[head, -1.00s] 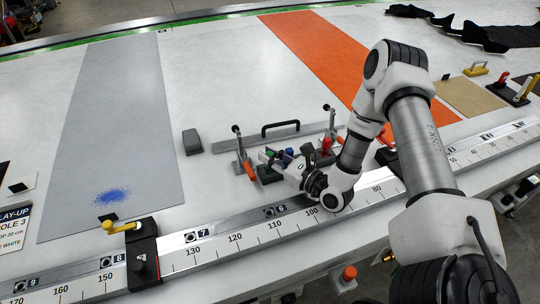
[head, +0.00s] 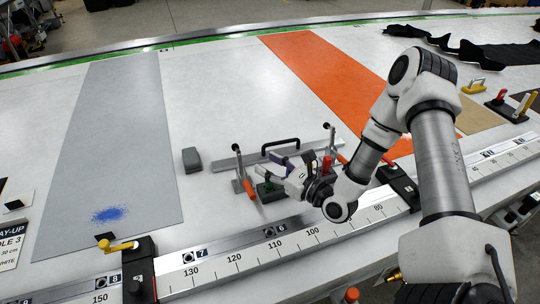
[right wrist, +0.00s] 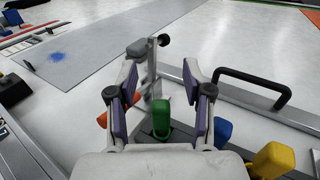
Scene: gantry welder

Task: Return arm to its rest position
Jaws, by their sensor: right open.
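My right gripper (head: 276,167) is open, just above the near side of the clamp bar in the head view. In the right wrist view its two purple-padded fingers (right wrist: 160,92) stand wide apart with nothing gripped. A green handle (right wrist: 160,118) stands beyond the gap between them, apart from both pads; it also shows low beside the gripper in the head view (head: 268,187). My right arm reaches in from the right, bent at the elbow. My left gripper is not in view.
The clamp bar (head: 225,163) has a black handle (head: 281,145) and upright toggle levers close to the gripper. A grey block (head: 192,160) lies to the left. A ruled rail (head: 235,262) runs along the near edge. Grey and orange strips cross the white table.

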